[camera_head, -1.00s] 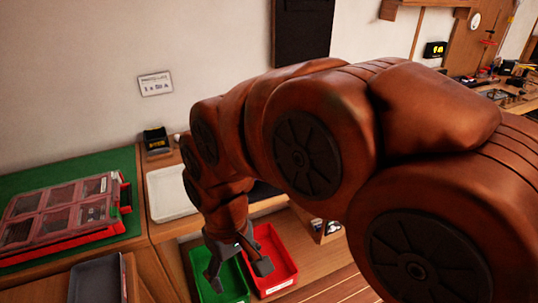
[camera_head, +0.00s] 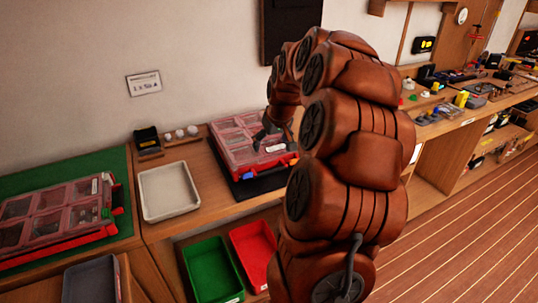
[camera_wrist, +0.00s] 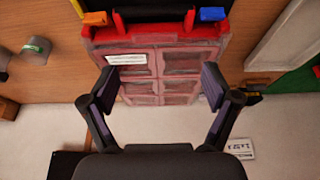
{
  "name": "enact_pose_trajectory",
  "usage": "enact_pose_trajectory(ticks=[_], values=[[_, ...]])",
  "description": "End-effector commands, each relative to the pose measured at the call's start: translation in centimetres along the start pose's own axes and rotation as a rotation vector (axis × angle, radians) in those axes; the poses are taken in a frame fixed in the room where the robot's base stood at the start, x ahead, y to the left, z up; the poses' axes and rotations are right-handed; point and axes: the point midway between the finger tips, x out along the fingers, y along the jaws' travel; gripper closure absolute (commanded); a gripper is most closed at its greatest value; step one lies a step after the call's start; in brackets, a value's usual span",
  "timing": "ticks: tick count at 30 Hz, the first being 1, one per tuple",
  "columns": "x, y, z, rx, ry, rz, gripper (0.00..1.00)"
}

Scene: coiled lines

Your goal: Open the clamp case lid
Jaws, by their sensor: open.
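A red case with a clear, compartmented lid (camera_head: 237,146) lies on a black mat (camera_head: 258,187) on the wooden bench, partly hidden by my arm. Its lid looks shut. In the wrist view the case (camera_wrist: 158,60) has an orange latch (camera_wrist: 95,18) and a blue latch (camera_wrist: 213,14) on its red front edge, and a white label on the lid. My gripper (camera_wrist: 160,92) is open and empty, its two fingers spread over the lid. In the head view my gripper (camera_head: 267,133) is over the case's lid; I cannot tell whether it touches.
A second red case (camera_head: 60,215) lies on a green mat at the left. A white tray (camera_head: 168,192) stands between the cases. Green (camera_head: 213,270) and red (camera_head: 254,250) bins sit below the bench edge. Small white items stand behind the tray.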

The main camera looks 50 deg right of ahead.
Motion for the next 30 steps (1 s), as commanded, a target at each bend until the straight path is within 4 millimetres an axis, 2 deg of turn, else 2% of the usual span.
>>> enact_pose_trajectory(ticks=[3, 8, 24, 30], values=[[0.4, 0.9, -0.2, 0.008, 0.005, 0.007, 0.12], [1.2, 0.9, -0.3, 0.007, 0.007, 0.007, 0.12], [7.3, 0.8, -0.3, 0.007, 0.005, 0.005, 0.12], [8.0, 0.8, -0.2, 0.007, 0.006, 0.005, 0.12]])
